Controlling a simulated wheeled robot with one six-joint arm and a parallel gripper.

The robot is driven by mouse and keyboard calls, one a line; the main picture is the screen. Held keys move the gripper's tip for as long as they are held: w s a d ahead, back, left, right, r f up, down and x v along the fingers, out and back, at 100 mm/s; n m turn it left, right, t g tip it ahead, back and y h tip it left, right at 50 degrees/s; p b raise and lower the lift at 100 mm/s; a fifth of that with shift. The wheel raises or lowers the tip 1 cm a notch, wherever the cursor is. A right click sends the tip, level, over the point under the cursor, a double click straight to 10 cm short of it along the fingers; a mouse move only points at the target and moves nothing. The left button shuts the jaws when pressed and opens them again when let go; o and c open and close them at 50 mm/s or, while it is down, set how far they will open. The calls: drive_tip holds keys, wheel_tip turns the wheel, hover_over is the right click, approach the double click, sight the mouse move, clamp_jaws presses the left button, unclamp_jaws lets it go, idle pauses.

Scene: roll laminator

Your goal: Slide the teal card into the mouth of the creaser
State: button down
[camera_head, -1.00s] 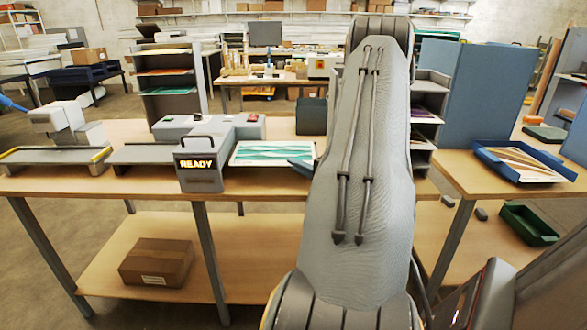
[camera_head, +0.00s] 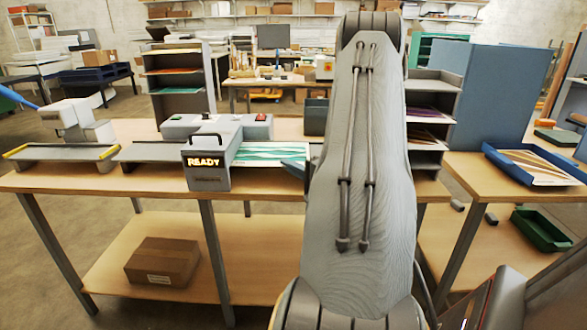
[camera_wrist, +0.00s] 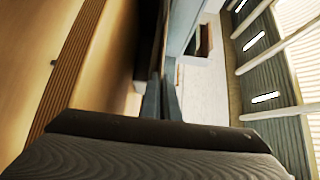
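The teal card (camera_head: 272,153), white with teal waves, lies flat just right of a grey machine (camera_head: 207,169) lit READY. The lit housing stands at its left end; whether the card's edge is inside a mouth is hidden. I take this machine for the creaser, but no label confirms it. My gripper (camera_head: 291,165) is at the card's front right part, low and pointing left. In the wrist view my two thin fingers (camera_wrist: 160,98) lie nearly together, and no card surface shows between them. Whether they touch the card is unclear.
A white machine with a yellow-edged bed (camera_head: 80,130) stands at the bench's left. A grey shelf rack (camera_head: 432,115) stands right of my arm. A blue tray (camera_head: 540,165) is on the right table, and a cardboard box (camera_head: 162,262) on the lower shelf.

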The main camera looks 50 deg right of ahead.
sight(255, 165)
drive_tip(key=shift+w+a+b, duration=1.05)
drive_tip(key=shift+w+a, duration=0.8)
drive_tip(key=shift+w, duration=0.3)
drive_tip(key=shift+w+a+b, duration=1)
drive_tip(key=shift+w+a, duration=0.8)
drive_tip(key=shift+w, duration=0.3)
drive_tip(key=shift+f, duration=0.3)
drive_tip(key=c, duration=1.9)
unclamp_jaws()
drive_tip(key=shift+c, duration=0.2)
drive_tip(key=s, duration=0.2)
drive_tip(key=s+b, duration=0.1)
drive_tip(key=s, duration=0.4)
drive_tip(key=shift+s+a, duration=0.3)
drive_tip(key=shift+s, duration=0.05)
